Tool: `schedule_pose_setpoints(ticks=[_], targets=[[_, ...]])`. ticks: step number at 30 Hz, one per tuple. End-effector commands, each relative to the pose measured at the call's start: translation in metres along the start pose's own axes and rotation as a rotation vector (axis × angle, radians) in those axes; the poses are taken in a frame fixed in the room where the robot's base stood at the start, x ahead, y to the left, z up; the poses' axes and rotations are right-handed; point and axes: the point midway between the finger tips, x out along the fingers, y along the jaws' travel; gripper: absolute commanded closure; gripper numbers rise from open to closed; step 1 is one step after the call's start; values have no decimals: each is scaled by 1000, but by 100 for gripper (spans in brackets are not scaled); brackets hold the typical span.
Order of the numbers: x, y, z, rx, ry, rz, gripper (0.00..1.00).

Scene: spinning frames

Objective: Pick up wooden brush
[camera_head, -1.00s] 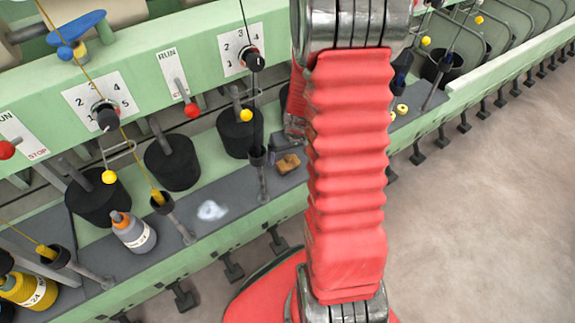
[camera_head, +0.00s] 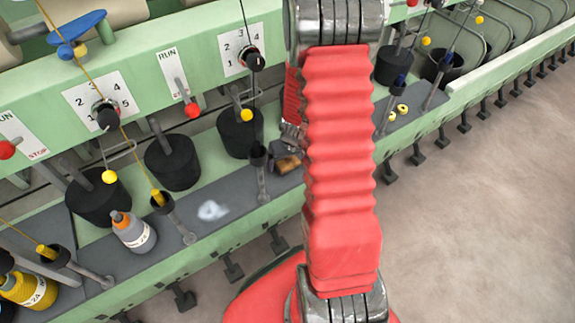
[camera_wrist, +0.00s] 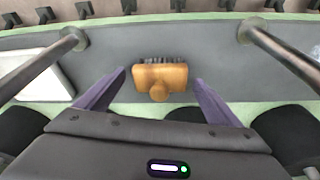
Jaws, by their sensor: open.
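The wooden brush (camera_wrist: 160,77) lies on the grey shelf of the green spinning frame, with its dark bristles toward the top of the wrist view and its round knob toward my gripper. In the head view the brush (camera_head: 288,164) is partly hidden by the end of my arm. My gripper (camera_wrist: 160,86) is open, with its two purple fingers on either side of the brush. A gap shows between each finger and the wood, and nothing is held.
Metal posts (camera_wrist: 52,62) and (camera_wrist: 272,48) rise on both sides of the brush. Black cylinders (camera_head: 240,132) stand behind the shelf. Open floor (camera_head: 490,220) is at the right.

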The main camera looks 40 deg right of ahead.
Motion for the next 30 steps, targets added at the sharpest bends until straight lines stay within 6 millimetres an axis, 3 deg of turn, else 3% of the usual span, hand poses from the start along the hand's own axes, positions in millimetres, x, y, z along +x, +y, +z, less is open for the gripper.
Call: schedule_pose_setpoints(ticks=[10, 30], targets=[[0, 0, 0, 0, 0, 0, 13], [0, -1, 0, -2, 0, -1, 57]])
